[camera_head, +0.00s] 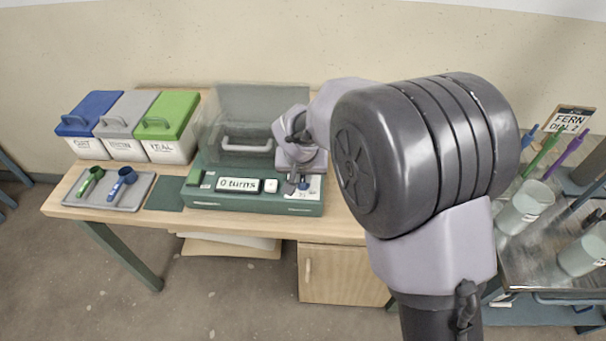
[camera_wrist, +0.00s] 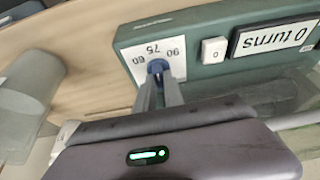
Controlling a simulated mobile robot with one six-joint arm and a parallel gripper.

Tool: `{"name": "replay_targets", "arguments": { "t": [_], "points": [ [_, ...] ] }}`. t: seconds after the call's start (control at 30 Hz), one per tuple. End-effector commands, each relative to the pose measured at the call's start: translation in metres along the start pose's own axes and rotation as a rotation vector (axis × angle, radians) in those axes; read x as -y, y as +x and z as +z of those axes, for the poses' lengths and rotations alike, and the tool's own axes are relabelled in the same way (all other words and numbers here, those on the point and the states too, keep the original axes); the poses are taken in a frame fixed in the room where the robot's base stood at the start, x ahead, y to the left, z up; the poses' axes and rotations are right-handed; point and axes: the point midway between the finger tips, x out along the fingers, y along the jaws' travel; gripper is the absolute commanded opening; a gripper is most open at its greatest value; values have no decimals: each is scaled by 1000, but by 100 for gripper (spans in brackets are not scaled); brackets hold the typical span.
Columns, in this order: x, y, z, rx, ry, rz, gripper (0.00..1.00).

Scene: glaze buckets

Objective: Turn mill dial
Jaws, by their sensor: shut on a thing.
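The mill (camera_head: 255,201) is a green box on the wooden table, with a clear cover and a grey handle above it. Its display (camera_head: 239,184) reads "0 turns". In the head view my gripper (camera_head: 294,184) is at the mill's right front, and the dial (camera_head: 304,184) is partly hidden. The dial's pointer cannot be made out.
Bins with blue (camera_head: 90,112), grey (camera_head: 127,114) and green (camera_head: 168,115) lids stand at the back left. A grey tray (camera_head: 140,194) with green and blue scoops lies before them. At right, a metal table (camera_head: 530,262) holds clear beakers and a card reading "FERN DIAL 2" (camera_head: 570,121).

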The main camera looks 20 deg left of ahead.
Motion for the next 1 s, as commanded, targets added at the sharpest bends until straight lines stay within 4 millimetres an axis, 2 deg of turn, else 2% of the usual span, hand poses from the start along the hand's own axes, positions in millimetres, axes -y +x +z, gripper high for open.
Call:
{"name": "replay_targets", "arguments": {
  "t": [0.27, 1.0],
  "points": [
    [-2, -4, -2, 1, -111, -45, 0],
    [-4, 5, -1, -4, -665, -276, 0]
  ]
}}
